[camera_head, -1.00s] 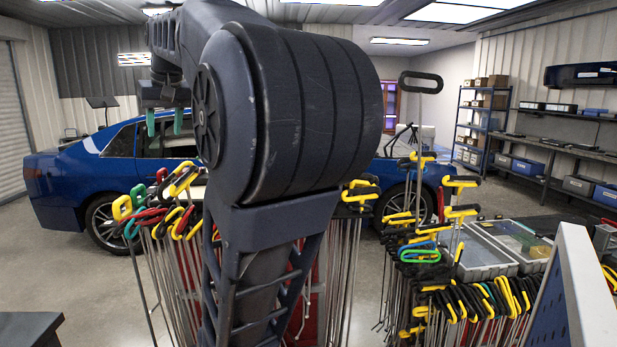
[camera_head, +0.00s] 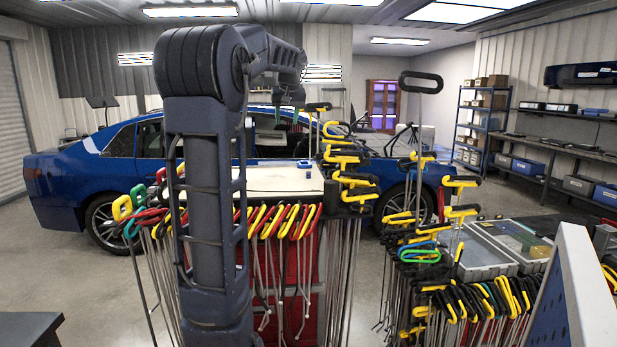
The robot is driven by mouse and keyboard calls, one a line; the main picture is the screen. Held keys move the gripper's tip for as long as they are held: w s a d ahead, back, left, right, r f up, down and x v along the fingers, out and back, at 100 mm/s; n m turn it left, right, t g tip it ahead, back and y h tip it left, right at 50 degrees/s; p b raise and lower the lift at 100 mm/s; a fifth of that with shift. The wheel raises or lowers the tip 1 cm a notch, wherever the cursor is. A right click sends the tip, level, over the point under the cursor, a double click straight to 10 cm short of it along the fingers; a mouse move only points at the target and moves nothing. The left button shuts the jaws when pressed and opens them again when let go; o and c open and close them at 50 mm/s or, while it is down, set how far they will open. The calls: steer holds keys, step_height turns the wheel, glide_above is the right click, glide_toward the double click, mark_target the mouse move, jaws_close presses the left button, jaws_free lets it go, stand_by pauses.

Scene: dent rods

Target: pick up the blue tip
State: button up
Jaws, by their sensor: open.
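A small blue piece, which looks like the blue tip (camera_head: 304,163), lies on the pale top of the cart (camera_head: 268,180), near its back right part. My gripper (camera_head: 287,116) has greenish fingers pointing down and is open, with nothing seen between them. It is above the far side of the cart top, higher than the blue tip and a little left of it in the picture. It is apart from the tip.
Rods with yellow and black handles (camera_head: 345,180) crowd the cart's right edge, and more hang along its front (camera_head: 285,220). A second rod rack (camera_head: 450,290) with grey trays (camera_head: 480,255) stands to the right. A blue car (camera_head: 75,190) is behind.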

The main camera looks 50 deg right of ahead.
steer(key=s+d+f+m, duration=0.1)
steer(key=s+d, duration=0.3)
steer(key=d, duration=0.3)
glide_toward(309, 175)
steer(key=shift+w+d+f+h, duration=0.15)
steer(key=shift+w+f, duration=0.2)
steer(key=shift+w, duration=0.1)
steer(key=shift+w+d+f+h, duration=0.1)
steer(key=shift+w+f+h, duration=0.05)
steer(key=shift+w+f, duration=0.25)
steer(key=shift+d+x, duration=0.1)
steer(key=shift+x, duration=1.35)
steer(key=shift+d+x, duration=0.15)
steer(key=shift+x, duration=1.35)
steer(key=shift+a+r, duration=0.1)
steer(key=shift+r, duration=0.05)
jaws_close()
